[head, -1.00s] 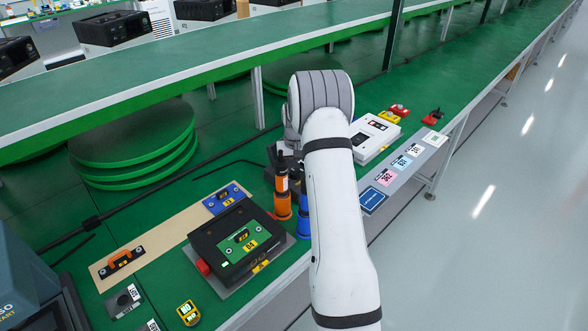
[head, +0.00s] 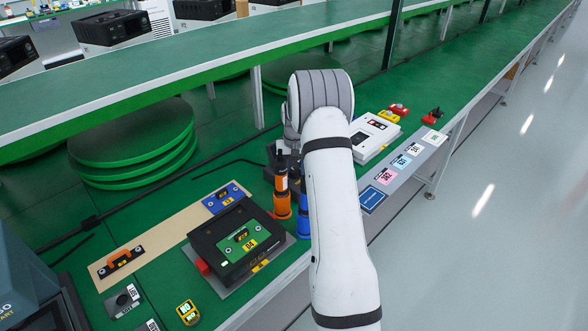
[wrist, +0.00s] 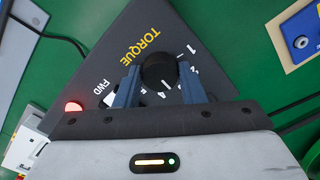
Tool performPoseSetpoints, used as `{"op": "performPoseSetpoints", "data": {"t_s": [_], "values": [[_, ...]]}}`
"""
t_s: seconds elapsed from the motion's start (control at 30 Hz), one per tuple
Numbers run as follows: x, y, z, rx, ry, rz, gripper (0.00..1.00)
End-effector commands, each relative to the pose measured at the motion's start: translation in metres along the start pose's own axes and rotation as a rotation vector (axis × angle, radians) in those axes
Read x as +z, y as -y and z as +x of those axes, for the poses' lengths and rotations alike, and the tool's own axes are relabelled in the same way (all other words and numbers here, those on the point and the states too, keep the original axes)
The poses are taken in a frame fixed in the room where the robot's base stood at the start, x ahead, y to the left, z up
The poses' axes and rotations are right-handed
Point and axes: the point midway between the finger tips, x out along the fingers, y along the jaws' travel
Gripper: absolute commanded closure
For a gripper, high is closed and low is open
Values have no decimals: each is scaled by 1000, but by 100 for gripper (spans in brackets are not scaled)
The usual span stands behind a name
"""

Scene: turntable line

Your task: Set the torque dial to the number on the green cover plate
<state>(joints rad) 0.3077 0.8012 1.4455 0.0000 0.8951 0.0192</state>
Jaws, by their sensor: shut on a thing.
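The torque dial (wrist: 158,72) is a round black knob on a dark grey panel (wrist: 115,50) marked TORQUE and FWD in the wrist view. My gripper (wrist: 157,70) is shut on the dial, one blue-grey finger on each side. The green cover plate (head: 228,249) lies on a black housing (head: 207,237) in the head view. It bears a yellow number label (head: 249,244), too small to read surely. My arm hides the gripper there.
An orange tool (head: 282,203) and a blue tool (head: 303,222) stand beside my arm. A red light (wrist: 73,107) shows near the panel. A raised green shelf (head: 190,72) runs behind.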

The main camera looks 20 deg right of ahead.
Motion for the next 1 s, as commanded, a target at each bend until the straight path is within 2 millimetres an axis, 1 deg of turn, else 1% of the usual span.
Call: {"op": "performPoseSetpoints", "data": {"t_s": [0.6,0.8,1.0], "values": [[0,1,1,0,0,448,87],[0,1,0,0,-1,556,87],[0,1,0,0,-1,616,87]]}}
